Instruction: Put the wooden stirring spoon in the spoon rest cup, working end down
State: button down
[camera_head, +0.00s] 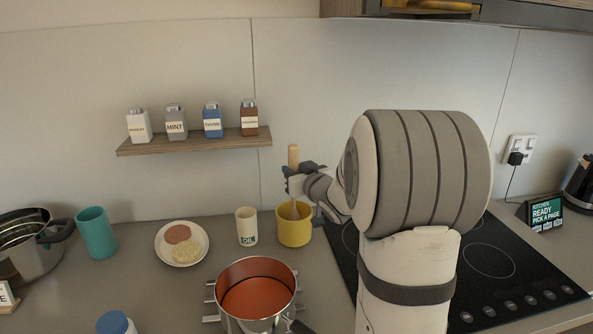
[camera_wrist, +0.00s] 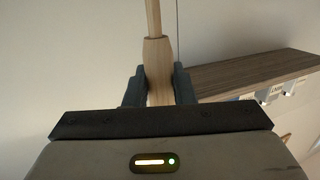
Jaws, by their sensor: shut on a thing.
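The wooden stirring spoon (camera_head: 293,156) is upright in my gripper (camera_head: 290,181), with its plain handle end pointing up. Its lower part goes down into the mouth of the yellow cup (camera_head: 294,231), which appears to be the spoon rest cup. The spoon's lowest end is hidden by the cup wall, so I cannot tell whether it touches the bottom. In the wrist view the spoon's wooden shaft (camera_wrist: 157,52) lies between the two dark fingers of my gripper (camera_wrist: 159,88), which are shut on it.
A white OIL container (camera_head: 246,226) stands just left of the cup. A pot of red sauce (camera_head: 258,297) is in front, and a black hob (camera_head: 500,262) is to the right. A wall shelf (camera_head: 190,143) with several spice jars hangs behind. A plate (camera_head: 160,247) sits farther left.

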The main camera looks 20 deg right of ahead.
jog(key=c, duration=1.1)
grip_release()
jog(key=shift+c, duration=0.2)
jog(key=s, duration=0.7)
jog(key=shift+s+d+r, duration=0.35)
jog(key=shift+d+r, duration=0.05)
jog(key=shift+d, duration=0.05)
